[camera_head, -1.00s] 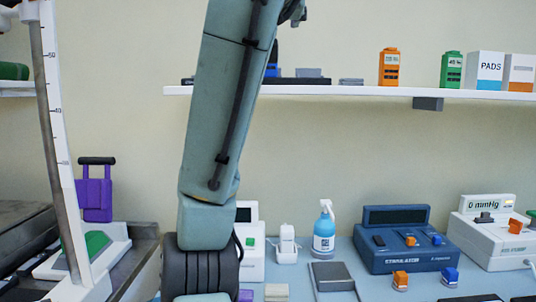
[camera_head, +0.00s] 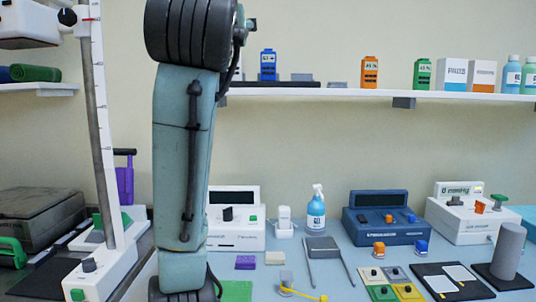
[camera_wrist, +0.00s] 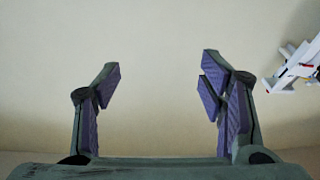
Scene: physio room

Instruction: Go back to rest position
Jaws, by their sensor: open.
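My gripper (camera_wrist: 160,88) shows in the wrist view with its two purple-padded fingers wide apart and nothing between them. It faces a plain pale wall. In the head view my arm stands upright left of the middle and hides part of the wall, shelf and bench behind it. The gripper itself is not visible in the head view.
The bench (camera_head: 340,262) carries a white device, a spray bottle (camera_head: 316,212), a blue stimulator (camera_head: 388,220) and a pressure unit (camera_head: 462,220). A shelf (camera_head: 340,92) with small boxes runs above. A white upright stand (camera_head: 107,262) is at the left. A white object (camera_wrist: 298,68) is at the right in the wrist view.

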